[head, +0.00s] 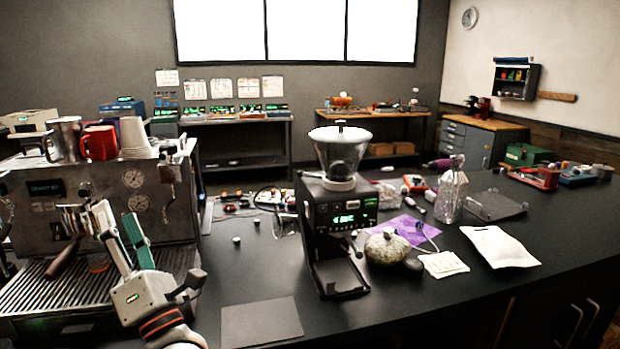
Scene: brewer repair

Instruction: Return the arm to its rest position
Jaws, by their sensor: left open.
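My left gripper (118,226) is at the lower left, in front of the espresso machine (35,215). Its two fingers point up and are apart, with nothing seen between them. A portafilter with a dark brown handle (64,259) is at the front of the machine, just left of the fingers. The fingers overlap its metal head in the picture, and I cannot tell whether they touch it. My right gripper is not in view.
A black grinder (341,215) with a clear hopper stands right of the machine. A dark mat (261,321) lies near the front edge. A clear bottle (451,192), a roundish speckled object (387,249) and a white sheet (500,246) are farther right. The right counter front is clear.

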